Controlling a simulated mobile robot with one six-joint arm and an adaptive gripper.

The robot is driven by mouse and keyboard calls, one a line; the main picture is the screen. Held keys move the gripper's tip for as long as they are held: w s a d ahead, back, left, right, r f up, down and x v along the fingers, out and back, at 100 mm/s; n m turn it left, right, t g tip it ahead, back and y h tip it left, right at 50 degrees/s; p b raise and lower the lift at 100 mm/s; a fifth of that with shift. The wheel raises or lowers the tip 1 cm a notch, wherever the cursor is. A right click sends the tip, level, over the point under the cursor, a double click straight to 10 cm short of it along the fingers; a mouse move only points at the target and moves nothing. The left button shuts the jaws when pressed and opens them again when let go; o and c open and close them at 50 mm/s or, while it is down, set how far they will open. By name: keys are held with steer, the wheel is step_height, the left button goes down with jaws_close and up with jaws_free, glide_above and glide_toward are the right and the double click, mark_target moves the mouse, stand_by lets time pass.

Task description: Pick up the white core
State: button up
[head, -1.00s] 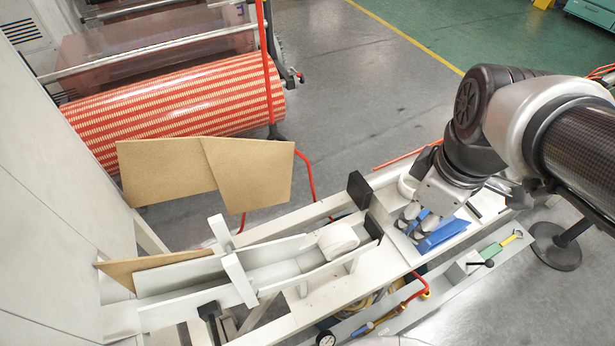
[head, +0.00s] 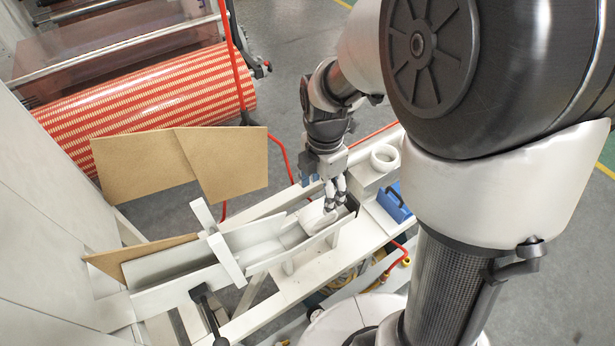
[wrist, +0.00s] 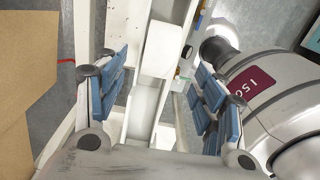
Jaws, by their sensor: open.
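The white core (head: 312,217) lies in the white trough near its right end. It is partly hidden by my gripper (head: 333,203), which points down over that end of the trough, fingers beside the core. In the wrist view the white core (wrist: 163,48) shows ahead, between the lines of my open gripper's blue-padded fingers (wrist: 158,88). Nothing is held. Whether a finger touches the core cannot be told.
A white ring (head: 385,157) and a blue block (head: 394,203) sit on the bench right of the trough. A white crossbar (head: 220,245) spans the trough. Brown boards (head: 215,165) stand behind it. A red-striped roll (head: 150,108) lies further back.

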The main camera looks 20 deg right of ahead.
mark_target(318, 208)
steer(key=f, duration=0.2)
steer(key=f+b, duration=0.1)
steer(key=f, duration=0.2)
steer(key=f+b, duration=0.1)
steer(key=f, duration=0.1)
steer(key=shift+s+a+f, duration=0.15)
steer(key=shift+a+f, duration=0.15)
steer(key=shift+f, duration=0.05)
steer(key=c, duration=0.9)
steer(key=shift+r, duration=0.1)
